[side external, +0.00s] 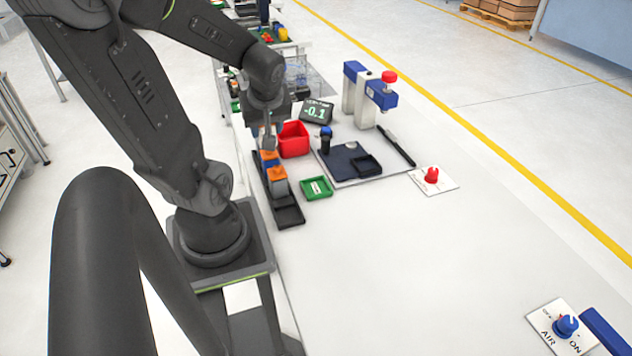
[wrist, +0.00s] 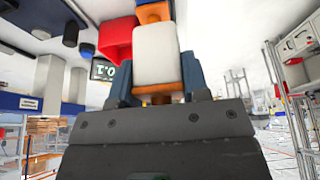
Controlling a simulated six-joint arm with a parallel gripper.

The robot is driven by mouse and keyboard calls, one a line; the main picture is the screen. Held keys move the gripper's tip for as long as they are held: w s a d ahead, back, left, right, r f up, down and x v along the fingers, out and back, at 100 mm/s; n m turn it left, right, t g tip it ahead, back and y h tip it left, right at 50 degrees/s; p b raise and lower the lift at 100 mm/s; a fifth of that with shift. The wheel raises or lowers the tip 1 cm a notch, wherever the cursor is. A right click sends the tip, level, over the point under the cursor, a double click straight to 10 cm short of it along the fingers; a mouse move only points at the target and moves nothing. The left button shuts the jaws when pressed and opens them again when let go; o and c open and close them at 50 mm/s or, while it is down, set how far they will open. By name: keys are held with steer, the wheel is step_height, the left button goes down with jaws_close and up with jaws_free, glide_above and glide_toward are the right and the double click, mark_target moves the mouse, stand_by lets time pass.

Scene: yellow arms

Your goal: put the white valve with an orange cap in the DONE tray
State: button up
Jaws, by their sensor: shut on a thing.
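In the wrist view a white valve body (wrist: 157,55) with orange at its end sits between the two fingers of my gripper (wrist: 155,78), which is shut on it. In the side view my gripper (side external: 268,142) is over the far part of a long black rack (side external: 290,217); the held valve is mostly hidden there. A grey-white piece with an orange cap (side external: 278,173) and a blue piece with an orange cap (side external: 269,155) stand in the rack. A small green tray (side external: 328,193) with a white label lies right of the rack; its lettering is too small to read.
A red bin (side external: 293,139) stands just right of my gripper, with a display (side external: 316,111) behind it. A dark fixture plate (side external: 345,160) and a blue-and-white press (side external: 362,95) stand farther right.

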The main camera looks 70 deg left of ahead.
steer(key=w+d+f, duration=0.2)
steer(key=w, duration=0.1)
steer(key=w+d+f, duration=0.2)
steer(key=w, duration=0.1)
steer(key=w+d+f, duration=0.2)
steer(key=w, duration=0.1)
steer(key=shift+w+d+f, duration=0.1)
steer(key=shift+d+f, duration=0.05)
steer(key=shift+f, duration=2.2)
steer(key=shift+f, duration=0.15)
steer(key=o, duration=1)
steer(key=shift+c, duration=0.2)
